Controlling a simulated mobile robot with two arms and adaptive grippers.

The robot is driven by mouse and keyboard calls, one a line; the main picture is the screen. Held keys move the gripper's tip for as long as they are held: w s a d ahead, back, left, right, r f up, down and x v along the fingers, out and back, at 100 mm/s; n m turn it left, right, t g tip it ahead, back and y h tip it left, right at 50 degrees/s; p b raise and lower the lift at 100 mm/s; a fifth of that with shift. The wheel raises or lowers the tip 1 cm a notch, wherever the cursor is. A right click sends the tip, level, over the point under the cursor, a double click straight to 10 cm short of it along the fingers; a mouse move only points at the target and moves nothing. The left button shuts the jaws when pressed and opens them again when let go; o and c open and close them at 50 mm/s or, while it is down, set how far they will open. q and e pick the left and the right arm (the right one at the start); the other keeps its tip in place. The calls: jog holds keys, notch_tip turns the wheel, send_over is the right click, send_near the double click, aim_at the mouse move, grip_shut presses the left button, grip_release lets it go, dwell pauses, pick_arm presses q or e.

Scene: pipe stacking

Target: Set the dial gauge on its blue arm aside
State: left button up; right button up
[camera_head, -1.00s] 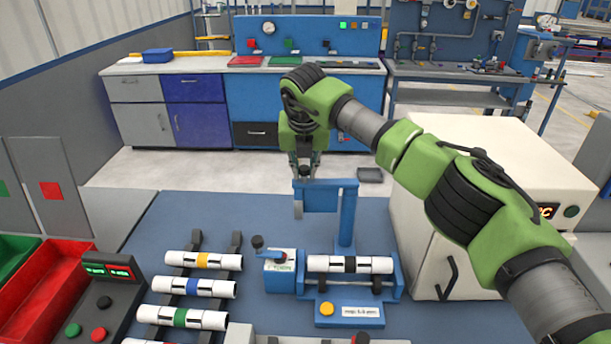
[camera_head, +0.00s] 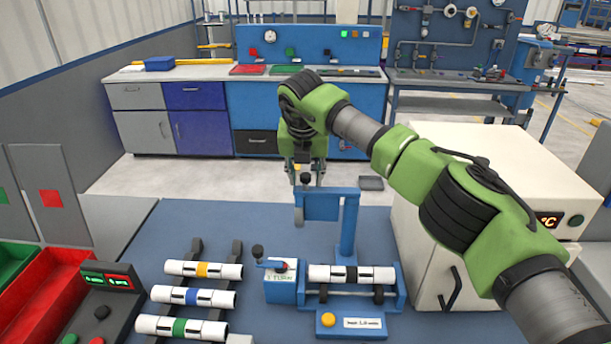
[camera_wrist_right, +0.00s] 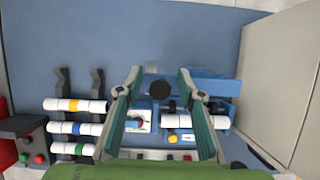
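The blue arm (camera_head: 330,205) stands on a blue post behind the pipe holder. The dial gauge (camera_head: 298,210) hangs at its left end, edge-on, so its face is hidden. A black knob (camera_head: 305,179) sits on top at that end. My right gripper (camera_head: 305,176) points down over this end, its fingertips either side of the knob. In the right wrist view the fingers are wide apart with the knob (camera_wrist_right: 159,91) between them, and the blue arm (camera_wrist_right: 213,82) runs right behind one finger. Contact is not visible. My left gripper is out of view.
The blue holder (camera_head: 392,297) below bears a white pipe with a black band (camera_head: 350,274). Several banded pipes (camera_head: 190,297) lie on a dark rack at left. A cream box (camera_head: 470,165) with a display closes off the right. The blue bench behind the rack is clear.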

jog(key=v, duration=1.2)
jog(key=shift+r, duration=0.1)
